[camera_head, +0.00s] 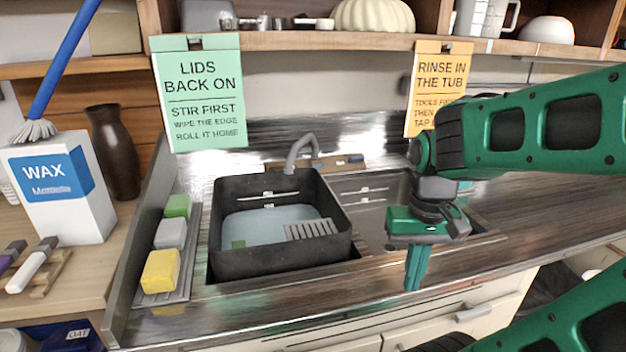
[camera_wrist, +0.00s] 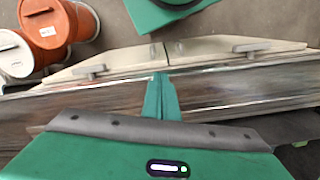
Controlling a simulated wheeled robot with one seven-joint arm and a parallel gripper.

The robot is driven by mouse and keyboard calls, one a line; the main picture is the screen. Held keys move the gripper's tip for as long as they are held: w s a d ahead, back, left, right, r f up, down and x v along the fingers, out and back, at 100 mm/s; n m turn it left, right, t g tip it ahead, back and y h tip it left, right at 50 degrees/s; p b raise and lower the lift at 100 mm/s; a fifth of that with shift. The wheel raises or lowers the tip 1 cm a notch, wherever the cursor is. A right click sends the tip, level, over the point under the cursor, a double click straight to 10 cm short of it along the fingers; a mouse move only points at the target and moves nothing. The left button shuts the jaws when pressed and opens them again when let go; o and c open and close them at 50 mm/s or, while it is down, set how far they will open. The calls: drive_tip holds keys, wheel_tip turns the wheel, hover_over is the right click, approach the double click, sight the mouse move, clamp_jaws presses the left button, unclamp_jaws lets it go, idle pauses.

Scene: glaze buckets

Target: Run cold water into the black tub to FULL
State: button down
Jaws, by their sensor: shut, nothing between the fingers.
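The black tub (camera_head: 225,262) stands upright in the left part of the sink in the head view. Bluish water (camera_head: 262,222) covers part of its inside, below two pale marks on the back wall. A slotted grey piece and a small green patch show in the tub. The grey faucet (camera_head: 302,146) arches over the tub's back edge; I see no clear stream from it. My gripper (camera_head: 414,284) is shut and empty, pointing down over the counter's front strip, right of the tub and apart from it. It also shows in the wrist view (camera_wrist: 162,80). No tap handle shows clearly.
Green, grey and yellow sponges (camera_head: 160,271) lie on a tray left of the tub. An empty-looking basin (camera_head: 365,190) lies right of it, partly behind my arm. Signs hang from the shelf (camera_head: 300,41). The right counter is clear.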

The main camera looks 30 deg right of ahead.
drive_tip(key=c, duration=2.1)
unclamp_jaws()
drive_tip(key=shift+s+r, duration=0.1)
drive_tip(key=shift+o, duration=1.4)
drive_tip(key=shift+w+d+r+m, duration=0.5)
drive_tip(key=shift+w+d+r, duration=0.3)
drive_tip(key=shift+w+r, duration=0.2)
drive_tip(key=w+d+r+m+t+h, duration=0.1)
drive_tip(key=w+d+r+m, duration=0.15)
drive_tip(key=w, duration=0.45)
drive_tip(key=w+d+r+m+t, duration=0.1)
drive_tip(key=w+d+m, duration=0.1)
drive_tip(key=w+d, duration=0.35)
drive_tip(key=w+d+r+m+t+h, duration=0.1)
drive_tip(key=w+d+m, duration=0.1)
drive_tip(key=w, duration=0.7)
drive_tip(key=m+t, duration=0.4)
drive_tip(key=m, duration=0.3)
approach(357, 157)
drive_tip(key=x, duration=0.9)
drive_tip(key=shift+c, duration=0.2)
clamp_jaws()
